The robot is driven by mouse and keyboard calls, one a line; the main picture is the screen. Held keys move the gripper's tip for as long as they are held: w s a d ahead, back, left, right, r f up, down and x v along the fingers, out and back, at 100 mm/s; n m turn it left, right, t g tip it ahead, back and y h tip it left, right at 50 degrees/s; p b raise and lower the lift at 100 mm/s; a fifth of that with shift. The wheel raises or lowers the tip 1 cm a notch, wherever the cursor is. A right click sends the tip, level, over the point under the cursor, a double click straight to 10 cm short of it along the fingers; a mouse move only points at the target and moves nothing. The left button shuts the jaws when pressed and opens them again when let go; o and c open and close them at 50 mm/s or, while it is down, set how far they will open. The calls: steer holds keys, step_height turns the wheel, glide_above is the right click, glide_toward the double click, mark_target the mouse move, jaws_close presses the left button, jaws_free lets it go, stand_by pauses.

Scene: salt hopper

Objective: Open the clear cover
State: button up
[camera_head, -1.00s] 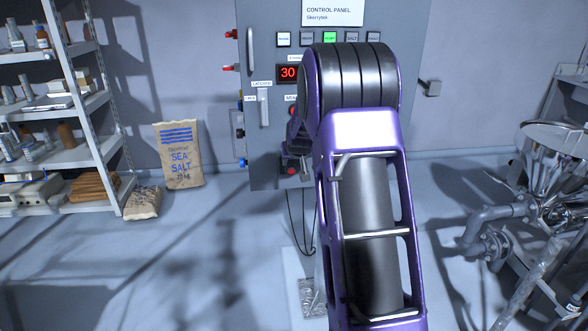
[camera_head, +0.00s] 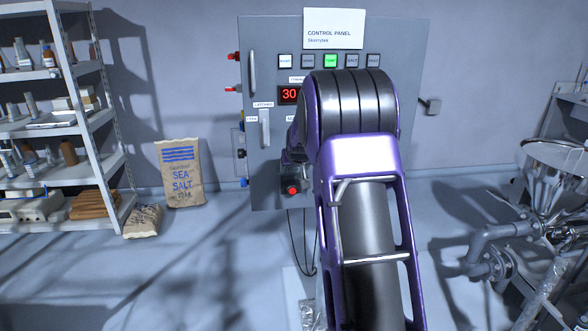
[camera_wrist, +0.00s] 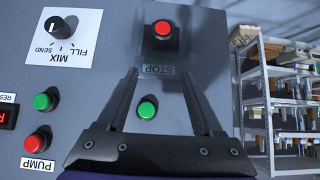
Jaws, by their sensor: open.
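My gripper (camera_wrist: 160,74) is open and empty in the wrist view, its two dark fingers reaching toward the control panel. A red button (camera_wrist: 162,28) with an upside-down STOP label (camera_wrist: 158,71) lies beyond the fingertips. A faint see-through darker patch surrounds this button and may be the clear cover, but its edges are hard to make out. A green button (camera_wrist: 147,109) shows between the fingers. In the head view, my arm hides much of the control panel (camera_head: 410,45) and most of the gripper. A red button (camera_head: 291,190) shows just left of the arm.
The panel also carries a long handle (camera_head: 252,72), a lit green key (camera_head: 330,61) and a red display (camera_head: 289,94). Shelving (camera_head: 105,120) and a sea salt bag (camera_head: 181,174) stand left. Metal pipework (camera_head: 500,232) stands right. Open floor lies between.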

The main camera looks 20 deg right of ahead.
steer(key=shift+o, duration=0.6)
steer(key=v, duration=1.7)
steer(key=shift+s, duration=0.2)
steer(key=shift+r, duration=0.15)
